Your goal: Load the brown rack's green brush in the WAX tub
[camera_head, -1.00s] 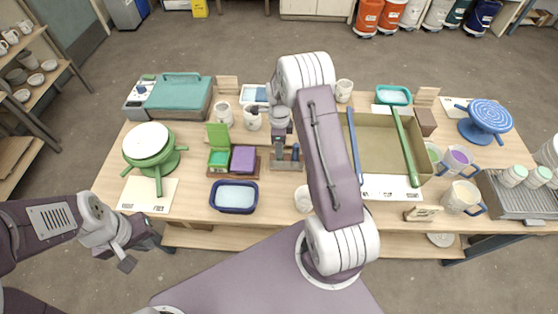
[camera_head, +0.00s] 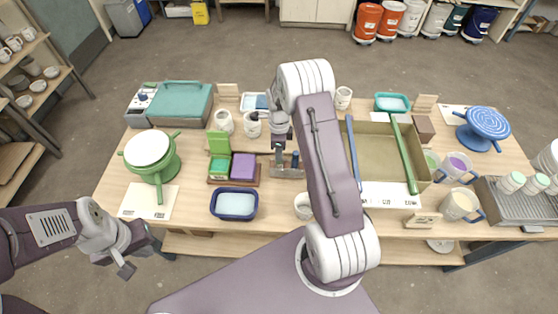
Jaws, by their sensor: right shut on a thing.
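My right gripper (camera_head: 280,152) points down over a small brown rack (camera_head: 288,173) in the middle of the table. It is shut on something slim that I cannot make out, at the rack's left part. A dark blue upright piece (camera_head: 295,159) stands at the rack's right. No green brush shows clearly there. A dark blue tub (camera_head: 235,216) with pale contents sits in front left of the rack. A teal tub (camera_head: 392,110) is at the back right. No WAX lettering is readable. My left gripper (camera_head: 139,256) is open and empty at the front left, off the table.
Mugs (camera_head: 461,200) stand at right. A green banding wheel (camera_head: 158,168) stands at left.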

